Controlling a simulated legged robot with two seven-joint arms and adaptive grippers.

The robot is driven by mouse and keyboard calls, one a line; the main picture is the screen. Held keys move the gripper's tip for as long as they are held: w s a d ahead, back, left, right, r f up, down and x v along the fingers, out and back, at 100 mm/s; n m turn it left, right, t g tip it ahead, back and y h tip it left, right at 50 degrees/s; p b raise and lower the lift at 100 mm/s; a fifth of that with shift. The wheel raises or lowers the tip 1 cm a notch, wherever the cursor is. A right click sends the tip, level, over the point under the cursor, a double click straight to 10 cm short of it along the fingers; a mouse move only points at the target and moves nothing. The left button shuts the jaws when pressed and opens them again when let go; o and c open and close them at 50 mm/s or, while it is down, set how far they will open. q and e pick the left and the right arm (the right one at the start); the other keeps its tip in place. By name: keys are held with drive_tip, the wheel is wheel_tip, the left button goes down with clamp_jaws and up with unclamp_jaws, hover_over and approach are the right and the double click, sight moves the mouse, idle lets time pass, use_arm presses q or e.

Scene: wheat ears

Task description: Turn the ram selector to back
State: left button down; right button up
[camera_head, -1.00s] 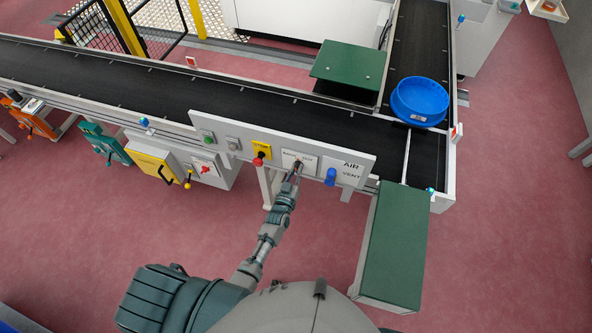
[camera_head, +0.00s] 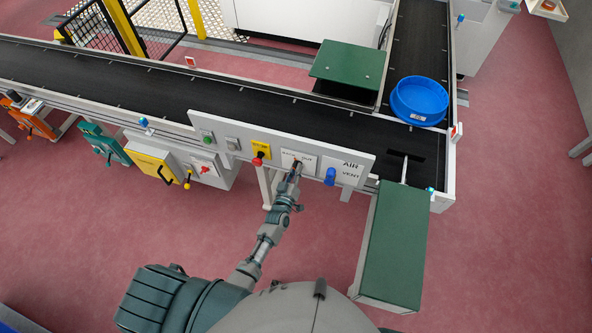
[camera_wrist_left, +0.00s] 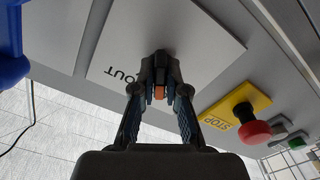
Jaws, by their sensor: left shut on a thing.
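The ram selector (camera_wrist_left: 159,64) is a small dark knob on a white label plate (camera_head: 307,161) on the grey control panel. The letters "OUT" read upside down on the plate (camera_wrist_left: 98,70) in the left wrist view. My left gripper (camera_head: 297,168) reaches the plate from below. In the left wrist view its fingers (camera_wrist_left: 159,92) are closed around the knob, with an orange patch between them. The fingers hide most of the knob, so I cannot read its setting. My right gripper is not in view.
A red STOP button (camera_head: 257,161) on yellow sits left of the plate; a blue AIR/VENT knob (camera_head: 330,176) sits right. A blue round tub (camera_head: 419,101) stands on the belt. A pale rod with a dark end plate (camera_head: 408,157) lies across it. A green-topped box (camera_head: 393,250) stands right.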

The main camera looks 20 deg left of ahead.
use_arm(q)
drive_tip(key=shift+w+r, duration=0.2)
drive_tip(key=shift+r, duration=0.15)
drive_tip(key=c, duration=1.4)
unclamp_jaws()
drive_tip(key=shift+o, duration=1)
drive_tip(key=shift+f, duration=0.25)
drive_tip(key=s, duration=1.2)
drive_tip(key=shift+a, duration=0.2)
drive_tip(key=shift+w+f, duration=0.1)
